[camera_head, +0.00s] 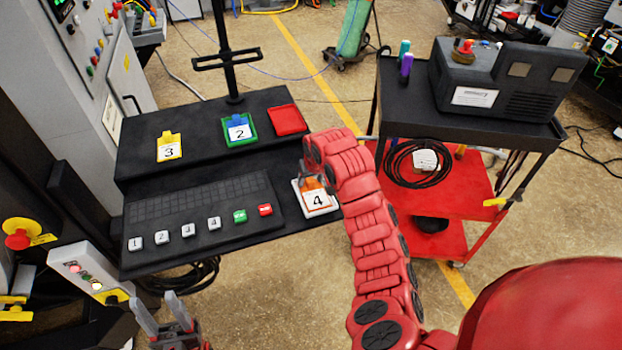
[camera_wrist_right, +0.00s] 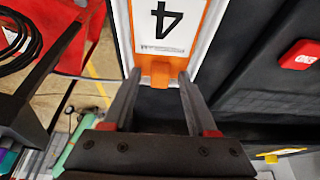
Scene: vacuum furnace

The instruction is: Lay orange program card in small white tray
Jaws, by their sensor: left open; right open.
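The orange program card (camera_head: 318,199), with a white label marked 4, lies flat within the small white tray (camera_head: 297,194) at the right end of the black console's lower shelf. In the right wrist view the card (camera_wrist_right: 165,25) shows its orange frame and tab inside the white tray rim (camera_wrist_right: 213,42). My right gripper (camera_head: 317,180) is over the tab end. Its fingers (camera_wrist_right: 159,76) are open, one on each side of the orange tab; I cannot tell whether they touch it. My left gripper (camera_head: 162,312) is open and empty in front of the console.
A yellow card 3 (camera_head: 169,150), a green tray with blue card 2 (camera_head: 239,131) and an empty red tray (camera_head: 287,120) sit on the upper shelf. A red-and-black cart (camera_head: 470,125) stands to the right.

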